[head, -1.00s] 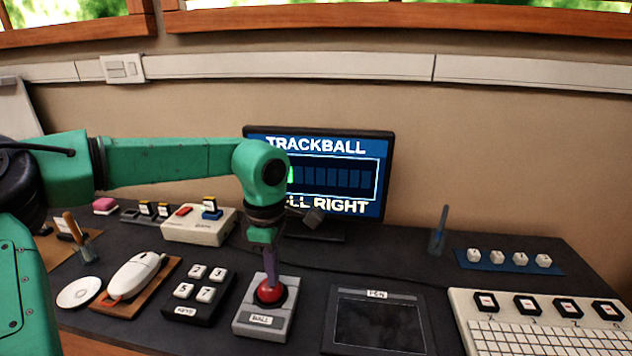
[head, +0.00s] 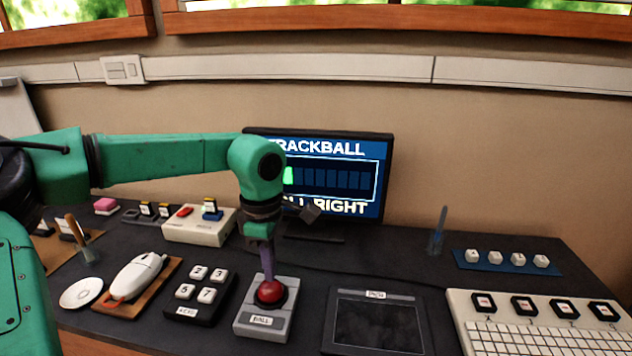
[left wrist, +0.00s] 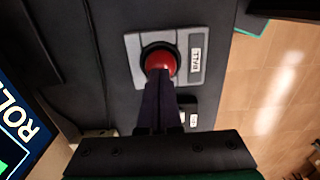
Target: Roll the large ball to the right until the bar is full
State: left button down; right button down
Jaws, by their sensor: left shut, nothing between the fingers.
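The large red ball (head: 270,292) sits in a grey housing (head: 264,327) with a label reading BALL. My left gripper (head: 268,276) is shut and empty, its fingers pointing down with the tips at the top of the ball. In the left wrist view the fingers (left wrist: 157,100) reach the edge of the red ball (left wrist: 159,60); whether they press on it I cannot tell. The monitor (head: 340,180) reads TRACKBALL, with its lower line partly hidden by my arm. Its bar (head: 330,179) shows a green part at the left and dark segments to the right. My right gripper is not in view.
A keypad (head: 200,291) and a mouse (head: 138,277) stand left of the ball housing. A dark tablet-like pad (head: 376,325) lies to its right, with a keyboard (head: 550,330) beyond. A pen holder (head: 436,243) stands behind. Dark desk shows between them.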

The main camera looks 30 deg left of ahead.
pick_arm(q)
jog(key=shift+s+a, duration=0.3)
jog(key=shift+a, duration=0.45)
jog(key=shift+f+b, duration=0.45)
jog(key=shift+f, duration=0.25)
jog(key=shift+w+d+r, duration=0.1)
jog(key=shift+d, duration=0.25)
jog(key=shift+w+d+f, duration=0.15)
jog(key=shift+d+f, duration=0.05)
jog(key=shift+d, duration=0.25)
jog(key=shift+w+d+r, duration=0.1)
jog(key=shift+w+d, duration=0.05)
jog(key=shift+d, duration=0.15)
jog(key=shift+r, duration=0.1)
jog(key=shift+r+p, duration=0.35)
jog(key=shift+r, duration=0.35)
